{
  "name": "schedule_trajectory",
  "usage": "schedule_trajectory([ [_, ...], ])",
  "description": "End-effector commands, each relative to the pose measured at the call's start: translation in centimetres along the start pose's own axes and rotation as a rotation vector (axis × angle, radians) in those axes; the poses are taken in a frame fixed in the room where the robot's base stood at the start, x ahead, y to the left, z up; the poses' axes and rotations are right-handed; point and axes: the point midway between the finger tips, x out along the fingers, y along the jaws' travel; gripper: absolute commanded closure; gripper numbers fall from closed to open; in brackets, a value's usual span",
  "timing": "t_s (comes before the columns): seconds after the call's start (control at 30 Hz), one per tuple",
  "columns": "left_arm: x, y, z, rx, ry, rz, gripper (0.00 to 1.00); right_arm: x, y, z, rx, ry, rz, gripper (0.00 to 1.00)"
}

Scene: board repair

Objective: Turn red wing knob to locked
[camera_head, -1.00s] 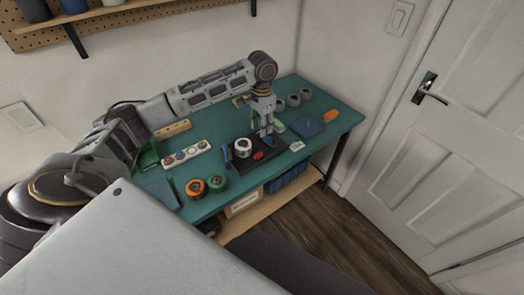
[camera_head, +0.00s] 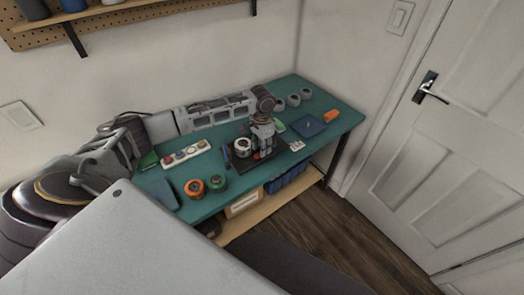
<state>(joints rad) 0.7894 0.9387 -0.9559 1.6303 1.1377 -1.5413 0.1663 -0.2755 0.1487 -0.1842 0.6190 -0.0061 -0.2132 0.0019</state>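The red wing knob (camera_head: 256,156) shows as a small red patch on a dark board (camera_head: 273,154) on the green table. My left gripper (camera_head: 264,156) points down over the board, with its fingertips right at the knob and hiding part of it. I cannot tell whether the fingers touch the knob or how far apart they are. The knob's turn position is too small to read. My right gripper is not in view.
A white round part (camera_head: 242,147) stands left of the gripper. Orange (camera_head: 194,189) and green (camera_head: 216,183) rolls sit at the table's front. A power strip (camera_head: 186,154) lies to the left. A blue mat (camera_head: 308,124) and several grey rings (camera_head: 293,100) are at the right.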

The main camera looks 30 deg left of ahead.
Motion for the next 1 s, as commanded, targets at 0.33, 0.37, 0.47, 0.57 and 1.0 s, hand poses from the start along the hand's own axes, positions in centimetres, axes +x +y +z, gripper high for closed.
schedule_trajectory([
  [0.33, 2.1, 0.0, 0.0, 0.001, 0.0, 0.001, 0.66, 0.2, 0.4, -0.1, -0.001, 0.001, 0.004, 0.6],
  [0.37, 2.2, 0.0, 0.0, 0.001, 0.0, 0.001, 0.66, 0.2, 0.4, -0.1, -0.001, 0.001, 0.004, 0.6],
  [0.47, 2.2, 0.0, 0.0, 0.001, 0.0, 0.001, 0.66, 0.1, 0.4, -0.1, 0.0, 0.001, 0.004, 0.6],
  [0.57, 2.2, 0.0, 0.0, 0.001, 0.0, 0.001, 0.66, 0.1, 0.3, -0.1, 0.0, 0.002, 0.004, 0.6],
  [1.0, 2.1, 0.0, 0.0, 0.001, 0.0, 0.0, 1.0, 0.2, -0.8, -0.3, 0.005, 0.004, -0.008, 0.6],
])
